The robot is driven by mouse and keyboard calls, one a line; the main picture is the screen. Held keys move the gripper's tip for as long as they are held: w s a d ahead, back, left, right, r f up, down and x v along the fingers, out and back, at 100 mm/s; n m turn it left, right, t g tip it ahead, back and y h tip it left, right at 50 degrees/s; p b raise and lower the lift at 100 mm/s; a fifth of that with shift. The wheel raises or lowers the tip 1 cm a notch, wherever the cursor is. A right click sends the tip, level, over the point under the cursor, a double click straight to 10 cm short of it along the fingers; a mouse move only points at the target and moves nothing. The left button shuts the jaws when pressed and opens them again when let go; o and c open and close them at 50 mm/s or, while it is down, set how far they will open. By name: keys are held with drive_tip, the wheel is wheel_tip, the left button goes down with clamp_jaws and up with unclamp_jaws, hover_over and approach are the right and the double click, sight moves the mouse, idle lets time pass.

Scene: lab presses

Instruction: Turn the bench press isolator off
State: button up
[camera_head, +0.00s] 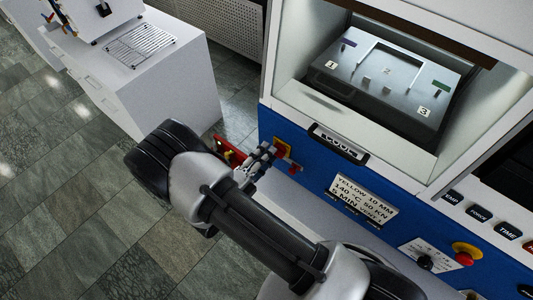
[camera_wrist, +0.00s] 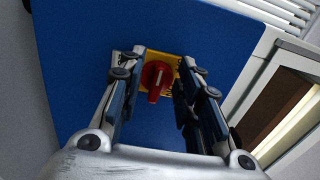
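The isolator is a red rotary knob on a yellow plate (camera_head: 283,147), set in the blue front panel of the press. In the wrist view the red knob (camera_wrist: 156,80) shows between my fingers, its handle pointing down and slightly left. My gripper (camera_wrist: 162,62) is open, one finger on each side of the knob, with gaps showing. Whether the fingertips are level with the knob or short of it, I cannot tell. In the head view my gripper (camera_head: 262,158) is at the panel beside the plate and partly hides the area.
The press chamber (camera_head: 385,85) with a metal mould is above, with a door handle (camera_head: 338,142) below it. A red-and-yellow mushroom button (camera_head: 466,252) and labelled buttons are at the right. A red item (camera_head: 228,150) is left of my gripper. A white cabinet (camera_head: 150,75) stands farther left.

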drive_tip(key=v, duration=1.1)
drive_tip(key=shift+s, duration=0.15)
drive_tip(key=shift+a, duration=0.1)
drive_tip(key=s+d+r+m+g+b, duration=0.1)
drive_tip(key=d+r+m+g+b, duration=0.1)
drive_tip(key=d+r+m+g, duration=1.65)
drive_tip(key=s+d+r+m+t+y+b, duration=0.1)
drive_tip(key=s+r+m+t+y, duration=0.2)
drive_tip(key=m, duration=1.1)
drive_tip(key=s+d+r+m+t+y+b, duration=0.1)
drive_tip(key=s+m+t+y, duration=0.5)
drive_tip(key=m, duration=0.8)
drive_tip(key=shift+s+d+r+y, duration=0.45)
drive_tip(key=shift+d+r+y, duration=0.1)
drive_tip(key=shift+r+y, duration=0.4)
drive_tip(key=shift+c, duration=0.2)
